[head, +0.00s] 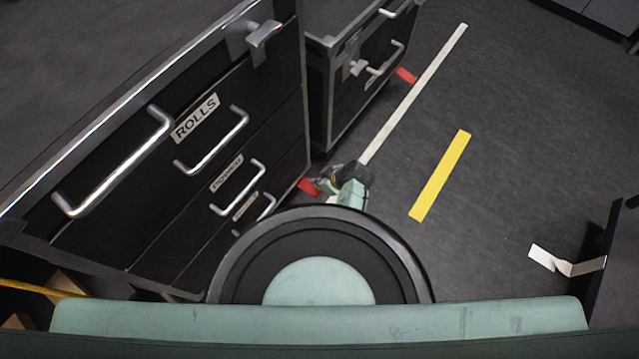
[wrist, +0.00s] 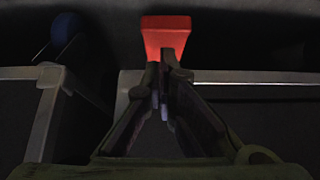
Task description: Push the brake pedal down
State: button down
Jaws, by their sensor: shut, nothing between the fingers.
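A red brake pedal (wrist: 166,36) sticks out from under the dark cart in the wrist view. In the head view, a red pedal (head: 308,186) shows low at the near cart's bottom right corner. My gripper (wrist: 160,78) is shut and empty, its fingertips right at the pedal's lower edge in the wrist view; I cannot tell whether they touch it. In the head view, my gripper (head: 325,183) is down near the floor, just right of that pedal and partly hiding it.
The near black cart (head: 185,150) has metal handles and a label "ROLLS". A second cart (head: 360,85) stands behind it, with another red pedal (head: 405,75). A blue wheel part (wrist: 66,28) is at upper left. Open floor with a yellow strip (head: 440,175) lies right.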

jog(key=shift+f, duration=0.5)
jog(key=shift+s+d+f, duration=0.15)
jog(key=shift+f, duration=0.15)
jog(key=shift+s+d+f+b, duration=0.2)
jog(key=shift+f+b, duration=0.2)
jog(key=shift+b, duration=0.2)
jog(key=shift+r, duration=0.2)
jog(key=shift+w+r+p, duration=0.15)
jog(key=shift+r+p, duration=0.2)
jog(key=shift+p, duration=0.1)
jog(key=r, duration=0.1)
jog(key=r+p, duration=0.2)
jog(key=shift+w+a, duration=0.15)
jog(key=shift+a, duration=0.1)
jog(key=v, duration=1)
jog(key=shift+s+d, duration=0.25)
jog(key=shift+s, duration=0.1)
